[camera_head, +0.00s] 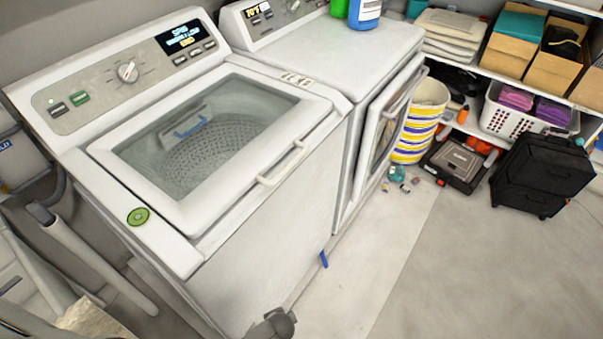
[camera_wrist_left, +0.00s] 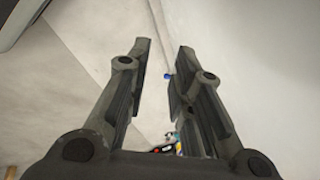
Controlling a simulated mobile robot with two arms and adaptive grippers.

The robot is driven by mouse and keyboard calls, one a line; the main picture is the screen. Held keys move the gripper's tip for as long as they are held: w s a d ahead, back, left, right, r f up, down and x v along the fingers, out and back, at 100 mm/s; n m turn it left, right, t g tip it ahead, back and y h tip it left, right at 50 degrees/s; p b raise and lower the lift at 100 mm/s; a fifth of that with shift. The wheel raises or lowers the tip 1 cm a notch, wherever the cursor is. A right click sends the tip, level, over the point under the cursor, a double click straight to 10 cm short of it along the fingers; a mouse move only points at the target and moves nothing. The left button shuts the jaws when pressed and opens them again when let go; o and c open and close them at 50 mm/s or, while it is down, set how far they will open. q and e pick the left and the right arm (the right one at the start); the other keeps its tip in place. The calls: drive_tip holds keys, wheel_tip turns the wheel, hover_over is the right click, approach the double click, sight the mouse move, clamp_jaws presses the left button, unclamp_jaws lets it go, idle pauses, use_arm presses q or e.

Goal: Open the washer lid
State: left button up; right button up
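The washer (camera_head: 255,225) is the white top-loading machine at the left of the head view. Its lid, a white frame around a clear pane (camera_head: 205,135), lies down flat over the drum, which shows through it. A white bar handle (camera_head: 283,165) runs along the lid's front edge. My left gripper (camera_wrist_left: 164,50) is open and empty in the left wrist view, its two dark fingers apart over pale floor. A dark piece of my arm or gripper shows at the bottom edge of the head view, below the handle and in front of the washer. My right gripper is not seen.
A white dryer (camera_head: 345,55) with a front door (camera_head: 392,115) stands right beside the washer. A striped basket (camera_head: 415,125), a black case (camera_head: 455,165) and a black suitcase (camera_head: 540,172) are farther right. A small blue item (camera_head: 323,259) lies by the washer's base. Floor in front is mostly clear.

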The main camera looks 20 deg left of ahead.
use_arm(q)
drive_tip(key=w+d+r+m+t+y+b, duration=0.1)
drive_tip(key=w+d+r+t+y+b, duration=0.15)
drive_tip(key=w+r, duration=0.75)
drive_tip(key=w+d+r+m+t+y+b, duration=0.1)
drive_tip(key=w+d+r+t+y+b, duration=0.15)
drive_tip(key=w+r, duration=0.7)
wheel_tip(320, 180, up, 25)
drive_tip(key=s+n+t+y+b, duration=0.2)
drive_tip(key=s+n+y+b, duration=0.1)
drive_tip(key=n+y+b, duration=0.15)
drive_tip(key=x, duration=1)
drive_tip(key=shift+w+d+r+p, duration=0.2)
drive_tip(key=shift+w+d+p, duration=0.1)
drive_tip(key=shift+w, duration=0.05)
drive_tip(key=shift+c, duration=0.4)
clamp_jaws()
